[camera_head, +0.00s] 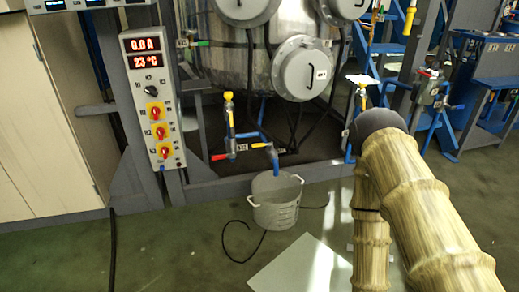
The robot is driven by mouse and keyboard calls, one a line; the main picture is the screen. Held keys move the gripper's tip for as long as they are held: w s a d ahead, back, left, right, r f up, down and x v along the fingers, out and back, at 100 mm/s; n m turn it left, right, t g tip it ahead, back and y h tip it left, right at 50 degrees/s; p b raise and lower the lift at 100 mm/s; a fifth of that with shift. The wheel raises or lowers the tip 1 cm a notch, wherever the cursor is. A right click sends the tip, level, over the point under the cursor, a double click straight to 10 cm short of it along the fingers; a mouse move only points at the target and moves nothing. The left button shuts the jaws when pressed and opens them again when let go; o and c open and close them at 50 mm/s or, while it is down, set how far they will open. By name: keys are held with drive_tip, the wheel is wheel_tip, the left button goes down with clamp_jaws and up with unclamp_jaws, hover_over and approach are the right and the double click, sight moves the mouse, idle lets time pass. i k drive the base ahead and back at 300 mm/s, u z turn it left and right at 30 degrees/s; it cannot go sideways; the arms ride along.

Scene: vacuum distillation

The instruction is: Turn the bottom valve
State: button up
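A low valve assembly under the steel tank (232,58) sits left of the picture's middle. A blue outlet pipe (273,162) points down over a grey bucket (277,201). Small labels beside the handles are too blurred to read surely. I cannot tell from this view whether the valve is open or closed. My ribbed tan arm fills the right foreground, well apart from the valve; my gripper does not show.
A control panel (152,95) with red-yellow switches stands left of the tank on a grey frame (210,190). A black hose (234,240) lies on the green floor near the bucket. A pale sheet (296,268) lies in front. A blue bench (497,62) stands at right.

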sight(261, 144)
drive_tip(key=u, duration=0.3)
drive_tip(key=i, duration=1.2)
drive_tip(key=u, duration=0.15)
